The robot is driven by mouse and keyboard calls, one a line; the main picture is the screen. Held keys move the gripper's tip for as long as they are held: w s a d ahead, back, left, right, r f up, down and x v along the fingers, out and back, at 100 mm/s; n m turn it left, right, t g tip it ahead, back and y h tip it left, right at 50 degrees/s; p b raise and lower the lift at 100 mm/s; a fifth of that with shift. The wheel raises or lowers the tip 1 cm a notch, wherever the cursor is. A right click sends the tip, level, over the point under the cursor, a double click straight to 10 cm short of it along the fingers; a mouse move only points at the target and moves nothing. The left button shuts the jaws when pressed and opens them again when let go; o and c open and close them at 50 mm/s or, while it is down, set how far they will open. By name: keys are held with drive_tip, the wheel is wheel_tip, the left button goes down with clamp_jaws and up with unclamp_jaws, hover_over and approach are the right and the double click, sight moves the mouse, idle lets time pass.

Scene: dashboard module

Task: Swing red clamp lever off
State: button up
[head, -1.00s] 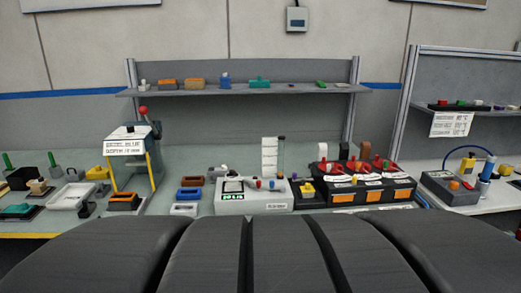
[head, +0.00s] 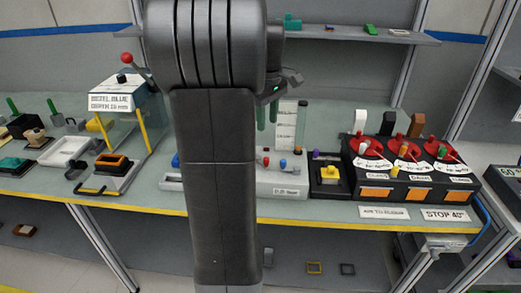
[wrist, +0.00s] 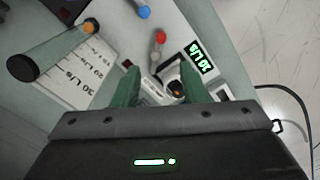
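My gripper (wrist: 156,88) has two green fingers held apart with nothing between their tips, so it is open. In the head view my gripper (head: 268,112) hangs over the white flow box (head: 282,186). In the wrist view the white box shows a red-tipped knob (wrist: 160,37), a blue knob (wrist: 143,12) and a green "30 L/s" display (wrist: 200,57). A lever with a red ball (head: 126,58) stands on the fixture at left, apart from my gripper. Red levers (head: 408,150) also sit on the dials of the black box (head: 470,180). I cannot tell which is the clamp lever.
A black block with a yellow knob (head: 330,175) stands between the white and black boxes. A white tray (head: 66,150) and an orange-topped block (head: 112,164) are at left. A clear tube (wrist: 60,50) stands beside my gripper. My arm hides the middle of the bench.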

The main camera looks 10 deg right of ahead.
sight(267, 158)
drive_tip(key=f, duration=1.3)
drive_tip(key=shift+s+f, duration=0.2)
clamp_jaws()
